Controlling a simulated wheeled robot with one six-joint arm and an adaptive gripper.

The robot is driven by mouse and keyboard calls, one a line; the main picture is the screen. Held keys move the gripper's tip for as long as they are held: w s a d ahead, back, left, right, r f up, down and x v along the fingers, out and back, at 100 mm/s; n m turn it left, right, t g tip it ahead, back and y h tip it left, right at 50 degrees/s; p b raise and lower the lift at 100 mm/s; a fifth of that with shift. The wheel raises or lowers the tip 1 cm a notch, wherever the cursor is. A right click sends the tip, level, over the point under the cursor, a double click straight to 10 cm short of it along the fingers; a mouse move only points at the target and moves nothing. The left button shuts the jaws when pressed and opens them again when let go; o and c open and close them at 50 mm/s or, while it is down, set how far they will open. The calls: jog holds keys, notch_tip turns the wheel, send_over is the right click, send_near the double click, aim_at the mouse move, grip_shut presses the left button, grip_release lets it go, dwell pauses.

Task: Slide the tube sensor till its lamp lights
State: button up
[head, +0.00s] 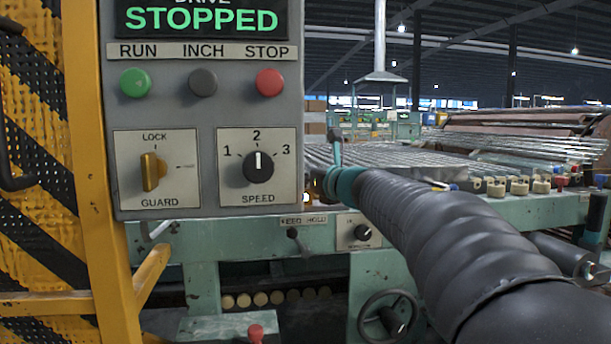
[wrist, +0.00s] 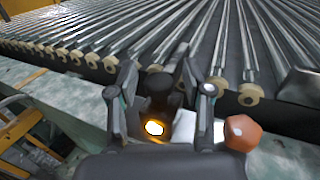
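The tube sensor (wrist: 158,90) appears in the wrist view as a dark upright body at the edge of the tube bed. A lamp (wrist: 153,128) at its near foot glows white with an orange rim. My gripper (wrist: 160,78) has one finger on each side of the dark body. The right finger looks close against it; whether both fingers touch it cannot be told. A white block (wrist: 183,128) and an orange-brown knob (wrist: 242,132) are to the right of the lamp. In the head view my gripper (head: 337,160) is mostly hidden behind my arm, and the sensor cannot be made out.
Glass tubes (wrist: 140,35) lie in rows with pale round end rollers (wrist: 250,95) along the bed's edge. A grey control panel (head: 205,220) reads STOPPED, at the left. A yellow guard frame (head: 95,200) is beside it. A handwheel (head: 388,315) is below the green machine frame (head: 500,212).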

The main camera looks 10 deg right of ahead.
jog(key=v, duration=1.2)
jog(key=shift+o, duration=0.3)
jog(key=w+d+f+m+h+b, duration=0.1)
jog(key=w+d+f+b, duration=0.1)
jog(key=d, duration=0.4)
notch_tip(320, 180, down, 2)
jog(key=shift+w+d+f+h+b, duration=0.15)
jog(key=shift+w+f+h+b, duration=0.1)
jog(key=shift+h+b, duration=0.25)
jog(key=d+r+n+y+b, duration=0.2)
jog(key=d+n+y+b, duration=0.1)
jog(key=d+y+b, duration=0.15)
jog(key=s+a+r+n+g+y, duration=0.2)
jog(key=a+r+g+y, duration=0.1)
jog(key=a+g, duration=0.15)
jog(key=shift+t, duration=0.35)
jog(key=x, duration=0.6)
jog(key=p+x, duration=0.1)
jog(key=x, duration=0.6)
jog(key=shift+s+a, duration=0.1)
jog(key=shift+a, duration=0.25)
jog(key=shift+c, duration=0.3)
